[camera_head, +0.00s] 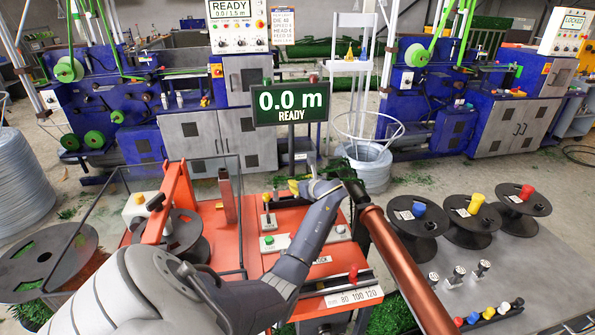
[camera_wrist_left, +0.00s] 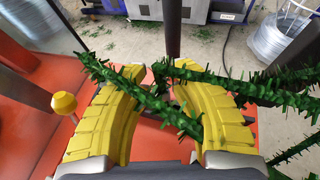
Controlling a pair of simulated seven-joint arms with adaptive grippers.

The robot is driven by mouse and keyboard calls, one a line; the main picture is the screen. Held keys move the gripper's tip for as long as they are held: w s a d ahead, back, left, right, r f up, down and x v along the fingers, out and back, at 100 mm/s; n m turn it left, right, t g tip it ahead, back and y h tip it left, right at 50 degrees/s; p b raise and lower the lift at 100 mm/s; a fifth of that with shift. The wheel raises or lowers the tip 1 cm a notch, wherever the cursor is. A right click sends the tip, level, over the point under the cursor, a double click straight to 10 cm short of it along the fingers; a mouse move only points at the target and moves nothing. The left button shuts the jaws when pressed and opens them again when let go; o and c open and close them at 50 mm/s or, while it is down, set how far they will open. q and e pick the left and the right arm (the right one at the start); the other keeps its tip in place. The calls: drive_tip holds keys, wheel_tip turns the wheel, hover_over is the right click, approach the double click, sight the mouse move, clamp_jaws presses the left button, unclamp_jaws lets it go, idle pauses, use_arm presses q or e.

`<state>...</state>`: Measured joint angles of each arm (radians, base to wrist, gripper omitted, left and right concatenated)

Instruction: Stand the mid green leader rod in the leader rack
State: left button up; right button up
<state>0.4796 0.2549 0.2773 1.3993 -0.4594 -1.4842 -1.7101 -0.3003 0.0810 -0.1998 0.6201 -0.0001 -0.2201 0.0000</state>
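My left gripper (camera_head: 306,180) is above the far part of the orange bench, partly hidden by its own arm in the head view. In the left wrist view its two yellow fingers (camera_wrist_left: 160,85) stand apart with a clear gap. One bristly green rod (camera_wrist_left: 140,92) runs diagonally across the fingers. Another green rod (camera_wrist_left: 260,85) runs from near the fingertips to the right. I cannot tell whether either touches the fingers, or which is the mid one. Green bristles also show beside the gripper in the head view (camera_head: 345,166). I cannot make out the leader rack. My right gripper is not in view.
A copper-coloured tube (camera_head: 405,262) slants across the front, right of my left arm. A display (camera_head: 290,103) stands behind the bench. Black spools (camera_head: 416,222) with coloured knobs sit on the grey table at right. A wire coil (camera_head: 368,165) stands behind.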

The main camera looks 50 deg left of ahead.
use_arm(q)
drive_tip(key=o, duration=0.4)
drive_tip(key=shift+d+f, duration=0.1)
drive_tip(key=shift+f, duration=0.05)
drive_tip(key=shift+c, duration=0.2)
